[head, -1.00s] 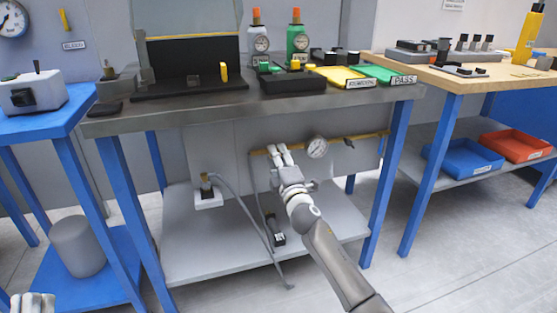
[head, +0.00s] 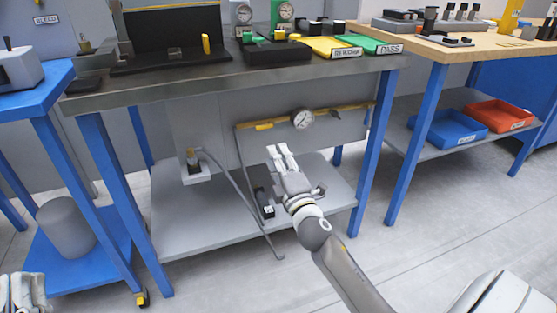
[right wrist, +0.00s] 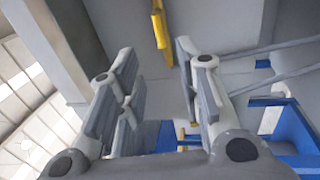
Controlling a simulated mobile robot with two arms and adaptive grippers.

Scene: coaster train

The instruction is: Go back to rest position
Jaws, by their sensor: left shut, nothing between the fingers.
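My right gripper (head: 280,150) is in front of the metal bench, below its top and over the lower shelf. It is empty. The right wrist view shows its fingers (right wrist: 155,55) apart, with a clear gap between them. My left gripper (head: 22,278) is at the bottom left corner of the head view, partly cut off by the frame edge. It is shut, and I see nothing held in it.
The metal bench (head: 225,83) has a yellow pipe with a gauge (head: 303,119) beneath it and a bent grey tube (head: 240,200). A blue cart (head: 85,265) with a grey cylinder (head: 66,228) stands at left. A wooden-topped table (head: 440,76) stands right. Open floor lies in front.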

